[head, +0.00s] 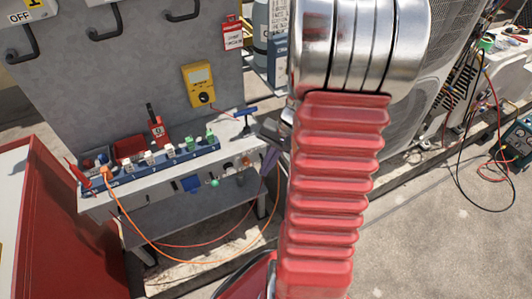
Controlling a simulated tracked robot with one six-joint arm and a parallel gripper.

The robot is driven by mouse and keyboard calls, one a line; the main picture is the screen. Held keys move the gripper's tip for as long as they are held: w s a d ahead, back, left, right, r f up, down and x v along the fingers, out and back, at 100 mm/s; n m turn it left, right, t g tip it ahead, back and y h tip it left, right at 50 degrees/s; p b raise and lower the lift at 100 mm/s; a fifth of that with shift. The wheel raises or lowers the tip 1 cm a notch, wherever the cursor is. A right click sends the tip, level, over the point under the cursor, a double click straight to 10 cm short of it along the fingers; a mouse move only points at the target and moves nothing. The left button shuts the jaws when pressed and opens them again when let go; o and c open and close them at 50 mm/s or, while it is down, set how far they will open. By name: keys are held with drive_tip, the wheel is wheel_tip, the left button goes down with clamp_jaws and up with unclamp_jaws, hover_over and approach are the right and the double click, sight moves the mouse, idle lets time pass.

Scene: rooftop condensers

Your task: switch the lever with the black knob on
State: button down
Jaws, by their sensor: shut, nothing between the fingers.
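A row of small levers and knobs sits along the front of the grey bench (150,182). A green knob (214,183) stands out there, and a small dark knob (240,181) shows to its right. This may be the black knob, but it is too small to be sure, and its lever's position cannot be told. My gripper (247,132) is partly hidden behind my red-sleeved arm. Its dark tip is shut and empty, above the bench's right end, up and right of the knobs and apart from them.
A blue strip with several sockets (150,166) and a red bin (130,147) are on the bench. A yellow meter (200,83) hangs on the grey panel behind. Orange cables loop below the bench. A red cabinet (60,220) stands left; a condenser (410,90) stands right.

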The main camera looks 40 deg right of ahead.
drive_tip(key=w+d+f+m+t, duration=0.1)
drive_tip(key=d+f+m+t, duration=0.1)
drive_tip(key=d+f, duration=0.2)
drive_tip(key=w+d+f+m+t, duration=0.2)
drive_tip(key=d+f, duration=0.3)
drive_tip(key=d, duration=0.3)
drive_tip(key=w+d+f+m+t, duration=0.1)
drive_tip(key=d+f+m+t, duration=0.1)
drive_tip(key=d, duration=0.5)
drive_tip(key=shift+w+d+f+m+t+h, duration=0.1)
drive_tip(key=shift+f+m+t+h, duration=0.1)
drive_tip(key=shift+f, duration=0.25)
drive_tip(key=shift+w+a+f+m+t+h, duration=0.1)
drive_tip(key=shift+f+m, duration=0.1)
drive_tip(key=shift+f, duration=0.2)
drive_tip(key=shift+w+d+f+m+t+h, duration=0.1)
drive_tip(key=shift+f+m, duration=0.1)
drive_tip(key=shift+f, duration=0.25)
drive_tip(key=w+a+f, duration=0.4)
drive_tip(key=w+a, duration=0.1)
drive_tip(key=a, duration=0.1)
drive_tip(key=shift+w+f, duration=0.3)
drive_tip(key=shift+w, duration=0.1)
